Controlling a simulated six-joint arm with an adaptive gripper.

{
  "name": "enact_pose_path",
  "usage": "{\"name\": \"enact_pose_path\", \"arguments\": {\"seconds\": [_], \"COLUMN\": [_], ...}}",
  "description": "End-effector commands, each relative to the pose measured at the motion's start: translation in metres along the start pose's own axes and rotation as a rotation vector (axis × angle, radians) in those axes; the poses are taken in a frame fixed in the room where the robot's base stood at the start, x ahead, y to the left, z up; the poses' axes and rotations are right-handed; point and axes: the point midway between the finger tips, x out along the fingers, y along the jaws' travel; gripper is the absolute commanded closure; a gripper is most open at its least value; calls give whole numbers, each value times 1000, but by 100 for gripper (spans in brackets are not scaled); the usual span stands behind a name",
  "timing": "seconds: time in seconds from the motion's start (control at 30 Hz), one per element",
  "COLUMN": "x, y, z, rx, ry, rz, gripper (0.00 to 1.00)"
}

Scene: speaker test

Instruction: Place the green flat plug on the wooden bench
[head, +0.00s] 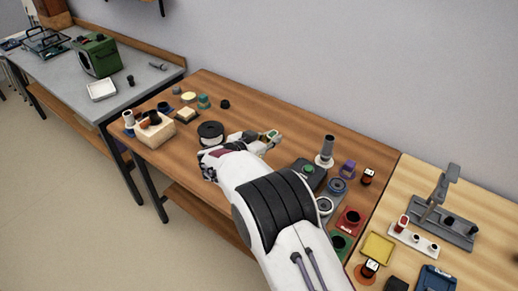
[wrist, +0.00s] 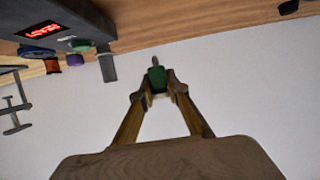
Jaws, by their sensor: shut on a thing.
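The green flat plug (wrist: 157,77) is pinched between the fingertips of my gripper (wrist: 157,93) in the wrist view, with a small grey tip pointing away from the jaws. In the head view, my gripper (head: 270,140) reaches over the wooden bench (head: 290,113), and a bit of green (head: 272,133) shows at its fingertips. I cannot tell whether the plug touches the bench. My arm hides part of the bench's front.
A dark box with a green top piece (head: 309,170) and a grey cone-like piece (head: 326,152) stand right of my gripper. The bench's back middle is clear. A lit red display (wrist: 40,29) shows in the wrist view.

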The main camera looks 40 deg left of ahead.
Motion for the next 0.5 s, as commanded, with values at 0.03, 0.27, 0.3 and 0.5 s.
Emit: {"name": "enact_pose_path", "arguments": {"seconds": [0.03, 0.27, 0.3, 0.5], "x": [2, 14, 16, 21], "y": [0, 0, 1, 0], "z": [6, 35, 39, 50], "rx": [-3, -2, -2, 1], "ry": [-1, -1, -1, 0], "rz": [1, 1, 1, 0], "gripper": [99, 99, 99, 99]}}
